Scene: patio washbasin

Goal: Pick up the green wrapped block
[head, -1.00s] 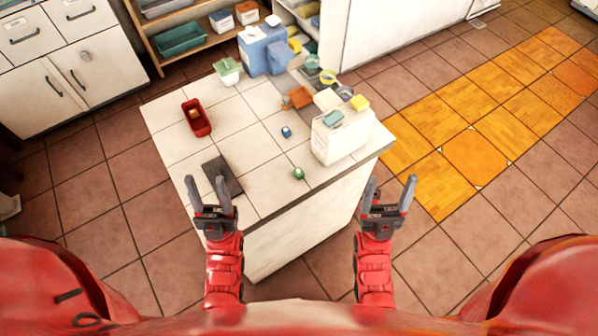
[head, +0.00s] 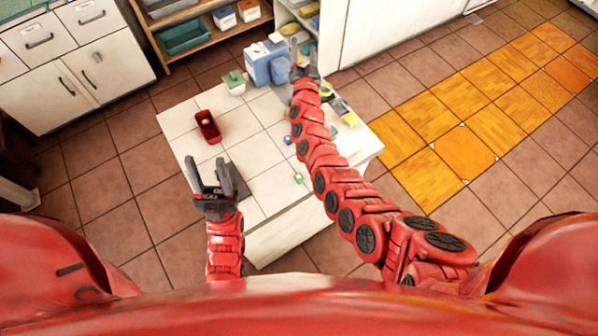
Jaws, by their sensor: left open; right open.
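A small green block (head: 299,178), apparently the wrapped one, sits on the white tiled counter (head: 262,185) near its front edge, just left of my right arm. Its wrapping is too small to make out. My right gripper (head: 303,52) is at the far end of the counter, beside the blue box, well beyond the green block. Its fingers are apart, and I see nothing between them. My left gripper (head: 208,172) is open and empty at the counter's near left edge, left of the green block.
A small blue block (head: 288,140) lies beside my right arm. A red tray (head: 208,127) is at the left. A blue box (head: 265,62) and a green-lidded white tub (head: 234,82) stand at the back. My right arm hides much of the counter's right side.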

